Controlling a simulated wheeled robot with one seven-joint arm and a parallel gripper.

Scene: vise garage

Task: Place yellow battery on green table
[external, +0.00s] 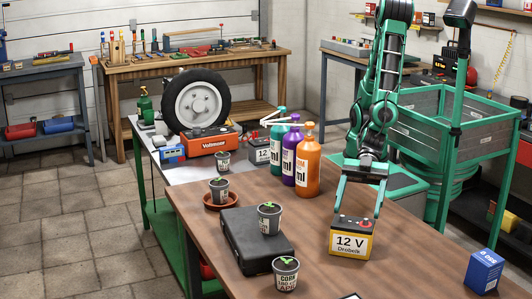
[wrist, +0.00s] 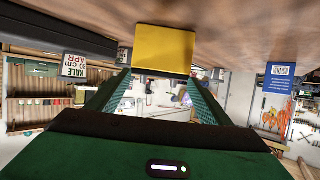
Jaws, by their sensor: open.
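The yellow battery (external: 350,243), marked 12 V, stands upright on the brown wooden table, toward its right side. In the wrist view the yellow battery (wrist: 163,50) shows ahead, in line with the space between my fingers. My gripper (external: 359,210) is open and points down at the battery, with its fingertips close to the battery's top; I cannot tell whether they touch it. The green table (external: 146,203) has green legs and a pale top, and stands behind and left of the brown table.
On the green table are a red charger (external: 211,140), a wheel (external: 197,105) and a grey battery (external: 259,152). Three bottles (external: 307,168), a black case (external: 243,242) and several potted plants (external: 286,274) stand between. A blue box (external: 483,272) is at the right.

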